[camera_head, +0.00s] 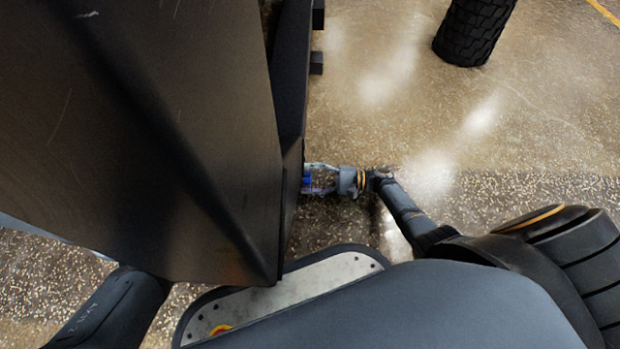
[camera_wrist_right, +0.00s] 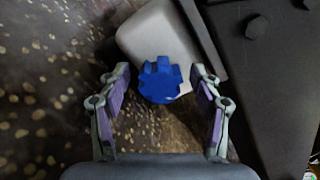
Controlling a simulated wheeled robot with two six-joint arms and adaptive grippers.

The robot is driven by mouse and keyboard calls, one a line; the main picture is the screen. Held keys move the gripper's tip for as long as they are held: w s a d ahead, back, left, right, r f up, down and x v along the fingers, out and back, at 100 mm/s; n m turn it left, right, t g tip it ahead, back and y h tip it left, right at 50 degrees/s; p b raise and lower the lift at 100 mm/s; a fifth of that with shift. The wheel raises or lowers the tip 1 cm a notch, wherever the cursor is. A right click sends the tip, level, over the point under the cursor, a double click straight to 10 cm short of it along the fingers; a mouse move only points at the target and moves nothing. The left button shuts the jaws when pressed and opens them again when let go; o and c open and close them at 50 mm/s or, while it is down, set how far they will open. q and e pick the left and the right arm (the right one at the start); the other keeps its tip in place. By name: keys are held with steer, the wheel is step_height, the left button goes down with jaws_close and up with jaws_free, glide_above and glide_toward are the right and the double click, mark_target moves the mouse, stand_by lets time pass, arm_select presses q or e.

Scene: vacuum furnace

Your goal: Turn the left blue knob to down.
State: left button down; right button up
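A blue knob (camera_wrist_right: 160,80) with a notched rim shows in the right wrist view, in front of a light grey block (camera_wrist_right: 155,36). My right gripper (camera_wrist_right: 162,88) is open, with one finger on each side of the knob and a visible gap to both. In the head view the right gripper (camera_head: 319,180) reaches left to the side of the dark cabinet (camera_head: 180,130), and a bit of the blue knob (camera_head: 307,180) shows between its fingers. My left gripper is not in view; part of the left arm shows at the lower left, behind the cabinet.
The large dark cabinet fills the left of the head view and hides much behind it. A black tyre-like cylinder (camera_head: 472,30) stands on the floor at the top right. The speckled floor (camera_head: 480,130) right of the cabinet is otherwise clear.

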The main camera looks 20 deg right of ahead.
steer(key=c, duration=1.1)
steer(key=m+p, duration=0.1)
steer(key=m, duration=0.2)
steer(key=shift+r, duration=0.1)
steer(key=shift+m+p, duration=0.55)
steer(key=shift+m, duration=1.35)
steer(key=o, duration=1.1)
steer(key=shift+o, duration=0.2)
